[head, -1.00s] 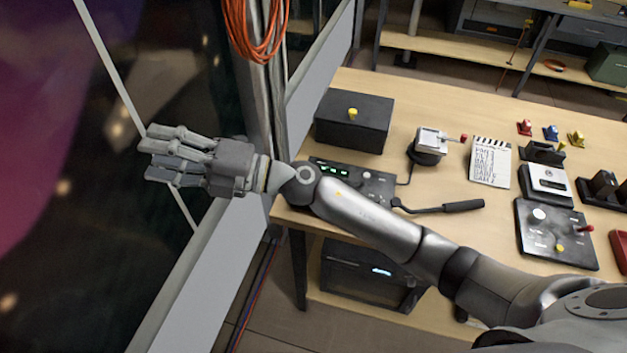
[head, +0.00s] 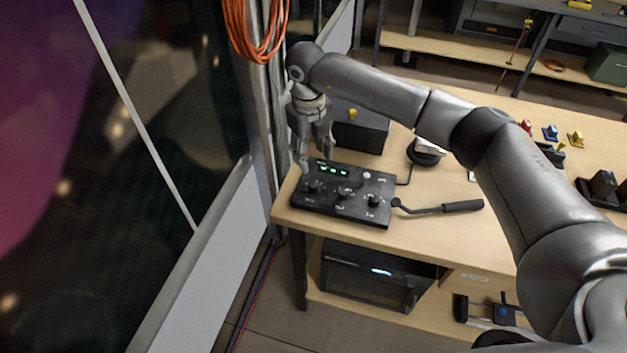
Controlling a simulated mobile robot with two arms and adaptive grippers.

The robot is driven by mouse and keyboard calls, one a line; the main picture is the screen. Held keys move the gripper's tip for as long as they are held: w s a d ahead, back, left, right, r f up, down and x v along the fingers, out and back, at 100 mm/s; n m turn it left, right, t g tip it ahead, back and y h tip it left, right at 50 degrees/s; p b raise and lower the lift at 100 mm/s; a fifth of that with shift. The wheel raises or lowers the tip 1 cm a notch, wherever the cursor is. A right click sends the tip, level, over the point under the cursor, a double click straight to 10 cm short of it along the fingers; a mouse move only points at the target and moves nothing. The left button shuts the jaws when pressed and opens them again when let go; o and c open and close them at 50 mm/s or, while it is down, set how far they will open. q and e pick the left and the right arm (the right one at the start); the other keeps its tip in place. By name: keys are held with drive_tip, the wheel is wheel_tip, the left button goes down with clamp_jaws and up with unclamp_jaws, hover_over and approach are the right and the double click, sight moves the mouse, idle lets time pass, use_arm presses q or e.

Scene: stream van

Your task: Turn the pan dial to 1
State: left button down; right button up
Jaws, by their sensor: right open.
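A black control box (head: 342,209) lies on the near left corner of the wooden table. It has a green lit display (head: 332,169), a pale round button (head: 367,175) and a row of three dark dials: a left dial (head: 313,186), a middle dial (head: 345,192) and a right dial (head: 374,200). Their labels are too small to read, so I cannot tell which is the pan dial or its setting. My right gripper (head: 316,163) is open and points down over the box's back left part, above and behind the left dial. It appears apart from the dials. My left gripper is not in view.
A lever with a black handle (head: 463,206) sticks out right of the box. A black box with a yellow knob (head: 352,115) stands behind, partly hidden by my arm. A metal post and orange cable coil (head: 257,30) are close on the left.

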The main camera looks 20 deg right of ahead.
sight(314, 183)
wheel_tip(314, 183, down, 9)
drive_tip(key=p, duration=0.3)
drive_tip(key=shift+d+f, duration=0.15)
drive_tip(key=shift+f, duration=0.65)
clamp_jaws()
drive_tip(key=shift+w+f+n+b, duration=0.1)
drive_tip(key=shift+f+n+b, duration=0.05)
drive_tip(key=shift+n+b, duration=0.65)
drive_tip(key=n+b, duration=1)
drive_tip(key=b, duration=0.2)
drive_tip(key=shift+d, duration=0.1)
drive_tip(key=shift+n+y+b, duration=0.3)
drive_tip(key=shift+n+b, duration=0.5)
drive_tip(key=shift+n, duration=0.3)
drive_tip(key=shift+r+n+b, duration=0.2)
drive_tip(key=shift+n+b, duration=1.25)
drive_tip(key=shift+n, duration=0.65)
